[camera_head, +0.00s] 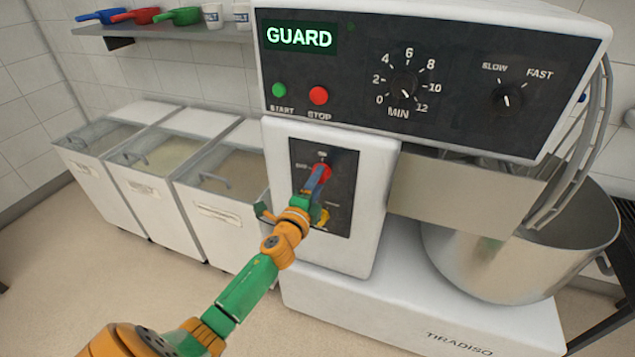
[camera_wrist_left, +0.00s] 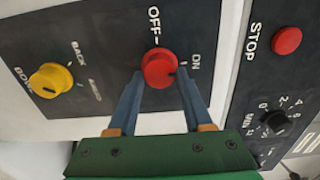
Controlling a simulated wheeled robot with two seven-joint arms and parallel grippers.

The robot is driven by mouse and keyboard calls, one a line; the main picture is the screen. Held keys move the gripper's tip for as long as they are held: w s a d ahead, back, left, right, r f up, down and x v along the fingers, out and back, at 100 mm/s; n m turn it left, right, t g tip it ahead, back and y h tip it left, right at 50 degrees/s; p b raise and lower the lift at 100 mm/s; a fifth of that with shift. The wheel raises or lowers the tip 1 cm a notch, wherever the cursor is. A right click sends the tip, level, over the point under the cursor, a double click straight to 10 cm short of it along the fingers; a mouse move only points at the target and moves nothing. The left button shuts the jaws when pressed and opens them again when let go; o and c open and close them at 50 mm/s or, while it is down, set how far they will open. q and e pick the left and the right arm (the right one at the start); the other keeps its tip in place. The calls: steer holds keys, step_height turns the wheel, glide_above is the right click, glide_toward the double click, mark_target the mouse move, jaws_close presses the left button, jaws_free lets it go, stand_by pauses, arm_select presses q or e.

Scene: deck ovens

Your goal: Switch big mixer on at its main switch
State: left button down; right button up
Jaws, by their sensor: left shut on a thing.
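The big mixer (camera_head: 330,250) is a white machine with a steel bowl. Its main switch, a red knob (camera_head: 323,171), sits on a dark panel on the column; in the left wrist view the red knob (camera_wrist_left: 158,68) lies between the labels OFF and ON. A dark mark on the knob is on the side toward ON. My left gripper (camera_head: 318,184) is at the switch, its blue fingers (camera_wrist_left: 160,95) on either side of the knob and shut on it. The fingers hide part of the knob in the head view. My right gripper is not in view.
The display (camera_head: 299,37) above reads GUARD. A green START button (camera_head: 279,90), red STOP button (camera_head: 318,95), timer dial (camera_head: 404,87) and speed knob (camera_head: 507,97) are above. A yellow knob (camera_wrist_left: 50,80) is close by. White bins (camera_head: 215,215) stand left; a wire guard (camera_head: 570,150) is at right.

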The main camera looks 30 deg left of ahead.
arm_select(q)
steer(key=shift+r, duration=0.1)
steer(key=shift+c, duration=1.6)
jaws_free()
steer(key=shift+a, duration=0.1)
steer(key=v, duration=0.7)
